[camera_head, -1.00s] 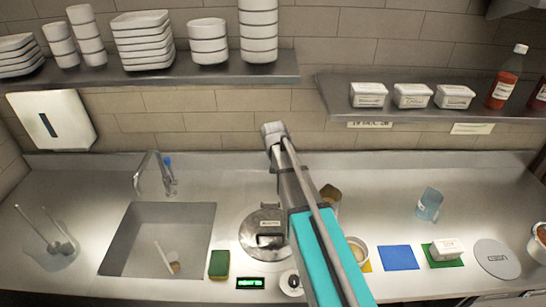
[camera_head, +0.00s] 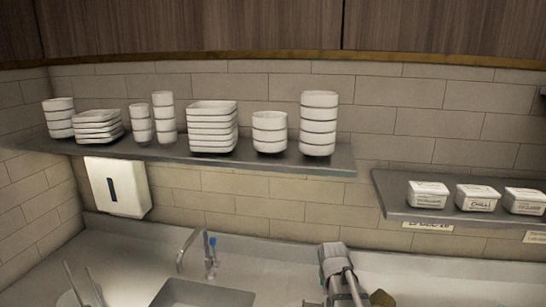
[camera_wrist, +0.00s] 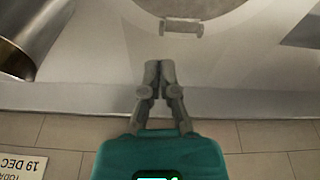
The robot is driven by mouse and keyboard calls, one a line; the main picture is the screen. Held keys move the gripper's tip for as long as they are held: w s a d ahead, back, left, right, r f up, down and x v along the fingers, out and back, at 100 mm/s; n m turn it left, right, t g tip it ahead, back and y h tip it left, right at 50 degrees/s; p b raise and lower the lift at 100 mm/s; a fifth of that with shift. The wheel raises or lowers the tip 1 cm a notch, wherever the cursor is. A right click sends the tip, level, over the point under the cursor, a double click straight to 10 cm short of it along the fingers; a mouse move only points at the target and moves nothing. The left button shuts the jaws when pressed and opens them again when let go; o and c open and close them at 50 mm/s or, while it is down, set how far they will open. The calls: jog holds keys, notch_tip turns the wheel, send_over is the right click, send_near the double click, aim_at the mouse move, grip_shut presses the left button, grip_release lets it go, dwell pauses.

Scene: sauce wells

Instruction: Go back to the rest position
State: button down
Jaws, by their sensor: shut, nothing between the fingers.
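My gripper (camera_wrist: 158,70) shows in the wrist view with its two grey fingertips together and nothing between them. It is over the back of the steel counter (camera_wrist: 85,80), near the tiled wall. A lidded round well with a small handle (camera_wrist: 181,26) lies just beyond the fingertips. In the head view only the upper part of my arm shows at the bottom edge, and the fingertips cannot be made out there.
A shelf (camera_head: 345,160) holds stacked white bowls and dishes. A second shelf (camera_head: 395,207) at right holds labelled white tubs (camera_head: 428,194). A tap (camera_head: 184,250) and the sink (camera_head: 205,295) are at the lower left. A metal container (camera_wrist: 30,35) stands near my gripper in the wrist view.

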jog(key=s+f+n+g+b, duration=0.1)
jog(key=s+f+g, duration=0.1)
jog(key=s, duration=1.1)
jog(key=shift+s+a+f+g+y+b, duration=0.3)
jog(key=shift+s+a+f+b, duration=0.05)
jog(key=shift+f+b, duration=0.05)
jog(key=shift+d, duration=0.2)
